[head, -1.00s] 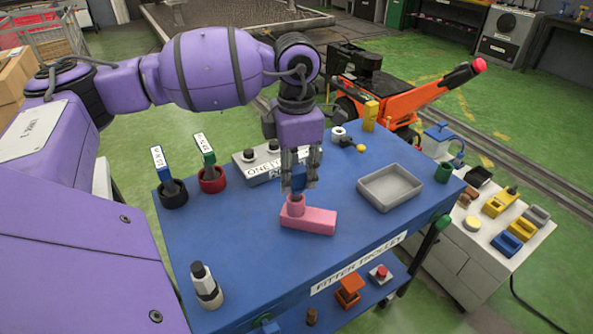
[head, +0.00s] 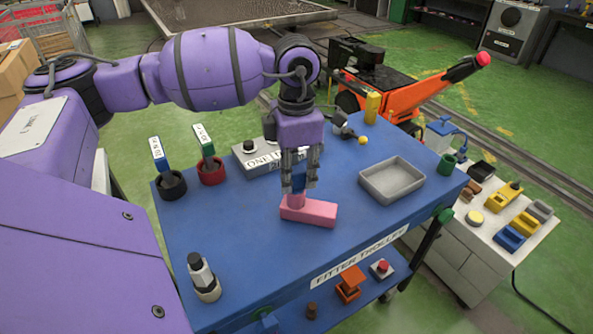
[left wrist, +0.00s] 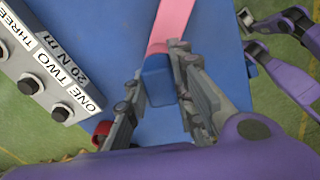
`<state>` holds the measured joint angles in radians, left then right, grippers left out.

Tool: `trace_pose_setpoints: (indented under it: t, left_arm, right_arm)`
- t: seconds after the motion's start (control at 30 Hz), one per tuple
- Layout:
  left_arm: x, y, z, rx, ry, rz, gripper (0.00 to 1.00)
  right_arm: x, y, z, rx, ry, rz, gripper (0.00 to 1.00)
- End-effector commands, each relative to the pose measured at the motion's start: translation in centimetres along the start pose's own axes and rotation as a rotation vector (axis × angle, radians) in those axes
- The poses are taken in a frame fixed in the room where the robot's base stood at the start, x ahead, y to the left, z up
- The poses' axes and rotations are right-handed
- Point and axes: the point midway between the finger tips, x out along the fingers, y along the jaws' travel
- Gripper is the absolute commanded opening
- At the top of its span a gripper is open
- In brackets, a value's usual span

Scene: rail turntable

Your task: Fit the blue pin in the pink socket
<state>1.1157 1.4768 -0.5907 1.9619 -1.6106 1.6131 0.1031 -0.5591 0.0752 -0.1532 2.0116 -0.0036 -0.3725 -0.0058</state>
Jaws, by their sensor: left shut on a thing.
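My left gripper (head: 299,187) points down over the trolley and is shut on the blue pin (head: 298,183). The pin is upright between the fingers, directly above the round mouth of the pink socket (head: 297,201). The socket rises from one end of a flat pink block (head: 318,213) on the blue top. The pin's lower end meets the socket mouth in the picture; the fingers hide how far it is in. In the left wrist view the blue pin (left wrist: 157,82) lies between the fingers, with the pink block (left wrist: 173,22) beyond it.
The front middle is clear.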

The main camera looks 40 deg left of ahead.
Motion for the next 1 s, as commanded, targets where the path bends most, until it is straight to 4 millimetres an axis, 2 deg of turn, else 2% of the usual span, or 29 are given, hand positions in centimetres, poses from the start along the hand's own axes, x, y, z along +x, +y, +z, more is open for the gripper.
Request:
trace_pose_setpoints:
  t: [0.17, 0.2, 0.37, 0.73, 0.87, 1.0]
  left_arm:
    - [0.5, 0.0, 0.0, 0.0, -0.001, 0.0, 0.0]
    - [0.5, 0.0, 0.0, 0.0, -0.001, 0.001, 0.24]
    - [0.4, 0.0, 0.0, 0.0, -0.001, 0.001, 0.45]
    - [0.0, 0.0, 0.0, 0.0, -0.001, 0.001, 0.45]
    - [-1.8, 0.1, 0.1, 0.0, -0.004, 0.003, 0.45]
    - [-4.8, 0.1, 0.1, 0.0, -0.006, 0.003, 0.45]
  right_arm:
    - [0.1, 0.0, 0.4, 0.0, -0.004, 0.0, 0.38]
    - [0.2, 0.0, 0.4, 0.0, -0.005, 0.0, 0.38]
    - [0.1, 0.0, 0.3, 0.0, -0.004, 0.0, 0.38]
    - [0.1, 0.1, 0.3, -0.002, -0.005, 0.0, 0.38]
    - [0.1, 0.1, 0.3, -0.001, -0.004, 0.0, 0.38]
    - [0.1, 0.0, 0.3, -0.001, -0.004, 0.0, 0.38]
